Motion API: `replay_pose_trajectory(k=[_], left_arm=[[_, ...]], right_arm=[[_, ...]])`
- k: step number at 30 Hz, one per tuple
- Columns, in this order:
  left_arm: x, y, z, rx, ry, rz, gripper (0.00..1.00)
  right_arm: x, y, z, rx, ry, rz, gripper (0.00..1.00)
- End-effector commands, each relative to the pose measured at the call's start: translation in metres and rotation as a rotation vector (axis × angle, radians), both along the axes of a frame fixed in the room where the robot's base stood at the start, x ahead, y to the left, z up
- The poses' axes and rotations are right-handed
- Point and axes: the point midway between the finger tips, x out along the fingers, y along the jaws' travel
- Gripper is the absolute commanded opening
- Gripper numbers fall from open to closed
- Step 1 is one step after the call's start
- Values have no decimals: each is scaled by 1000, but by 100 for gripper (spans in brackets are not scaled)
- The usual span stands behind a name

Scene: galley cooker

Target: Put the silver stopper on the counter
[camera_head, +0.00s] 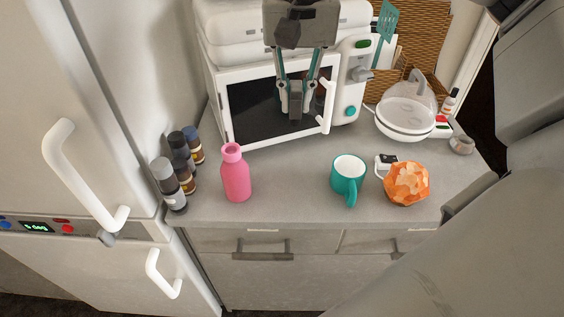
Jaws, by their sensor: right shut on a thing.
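My right gripper (296,104) is at the top middle, in front of the dark microwave door, with its fingers pointing down. It is shut on a small grey thing (295,88) between its fingers. This looks like the silver stopper, but its shape is mostly hidden by the fingers. It is held above the grey counter (285,185), apart from it. My left gripper is not in view.
On the counter stand a pink bottle (236,176), a teal mug (348,178), an orange faceted object (406,184), dark jars (170,185) and a white domed appliance (406,115). The microwave (226,105) is behind. Bare counter lies between bottle and mug.

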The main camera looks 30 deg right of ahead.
Motion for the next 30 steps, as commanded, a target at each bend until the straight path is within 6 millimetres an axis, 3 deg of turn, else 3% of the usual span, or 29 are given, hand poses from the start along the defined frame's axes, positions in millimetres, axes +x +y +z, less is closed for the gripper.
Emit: replay_pose_trajectory(k=[5,22,30], left_arm=[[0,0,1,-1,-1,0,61],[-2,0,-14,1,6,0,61],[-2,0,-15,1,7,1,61]], right_arm=[[-3,-1,-6,-1,4,-11,0],[-3,-1,-135,0,6,-11,0],[-2,-1,-156,1,2,-12,0]])
